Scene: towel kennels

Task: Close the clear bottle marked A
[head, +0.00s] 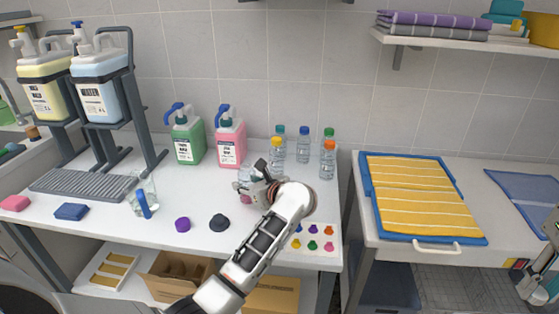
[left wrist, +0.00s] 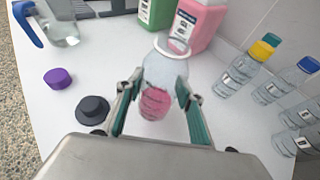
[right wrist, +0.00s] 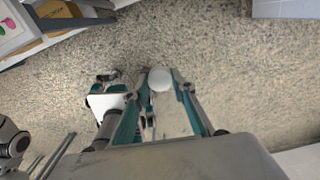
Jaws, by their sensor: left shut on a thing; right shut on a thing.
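My left gripper (head: 262,180) is shut on a clear bottle (left wrist: 165,70) above the white table. In the left wrist view the bottle has a round, uncapped mouth facing up and pink contents low down, between my fingers. I cannot read a letter on it. A purple cap (head: 182,224) and a black cap (head: 219,222) lie on the table to the left, apart from the gripper. My right gripper (right wrist: 160,100) is shut on a small, round, white thing (right wrist: 160,78) over the floor; I cannot tell its kind.
Capped bottles, one with an orange cap (head: 329,160), stand behind right. Green (head: 187,137) and pink (head: 230,140) pump jugs stand at the back. A card with coloured marks (head: 315,238) lies at the front right. A blue tray with a yellow towel (head: 420,195) is further right.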

